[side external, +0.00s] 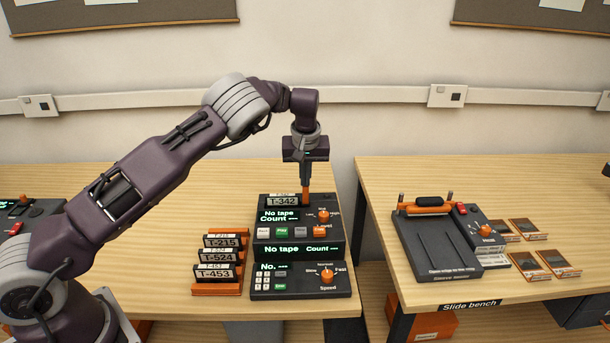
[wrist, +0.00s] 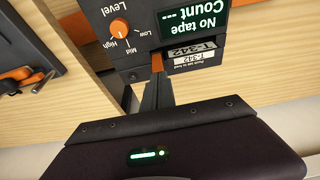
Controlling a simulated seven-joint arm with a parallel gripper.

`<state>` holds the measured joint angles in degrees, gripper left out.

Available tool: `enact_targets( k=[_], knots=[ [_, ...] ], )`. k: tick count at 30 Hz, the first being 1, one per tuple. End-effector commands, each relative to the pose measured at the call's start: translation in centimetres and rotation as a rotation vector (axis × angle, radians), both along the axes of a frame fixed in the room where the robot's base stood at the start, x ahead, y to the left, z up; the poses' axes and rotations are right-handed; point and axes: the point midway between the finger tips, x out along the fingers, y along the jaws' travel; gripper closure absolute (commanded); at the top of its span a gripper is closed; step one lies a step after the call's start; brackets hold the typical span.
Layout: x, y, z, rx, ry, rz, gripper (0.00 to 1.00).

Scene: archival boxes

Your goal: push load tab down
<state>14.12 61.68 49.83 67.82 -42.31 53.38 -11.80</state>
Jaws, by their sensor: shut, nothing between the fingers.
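The dark tape machine (side external: 300,246) stands on the left table, its displays reading "No tape" and "Count". A piece labelled T-342 (side external: 284,202) sits at its top back. In the wrist view the T-342 piece (wrist: 192,58) shows upside down, with a small line of text that seems to read "Push tape to load". My gripper (side external: 305,200) points straight down, shut and empty, at the right end of this piece.
A rack (side external: 216,290) holds tapes T-215, T-524 and T-453 left of the machine. A gap separates this table from the right one, which bears a slide bench device (side external: 430,245) and several small cards (side external: 528,229). Bare tabletop lies behind the machine.

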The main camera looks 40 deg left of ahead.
Motion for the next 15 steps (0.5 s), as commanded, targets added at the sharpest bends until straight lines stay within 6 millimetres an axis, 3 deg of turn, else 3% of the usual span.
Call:
enact_targets(
  k=[6, 15],
  knots=[
    [-0.1, 0.0, -3.0, -0.001, 0.004, 0.001, 1.0],
    [-0.1, 0.0, -3.6, 0.0, 0.004, 0.002, 1.0]
  ],
)
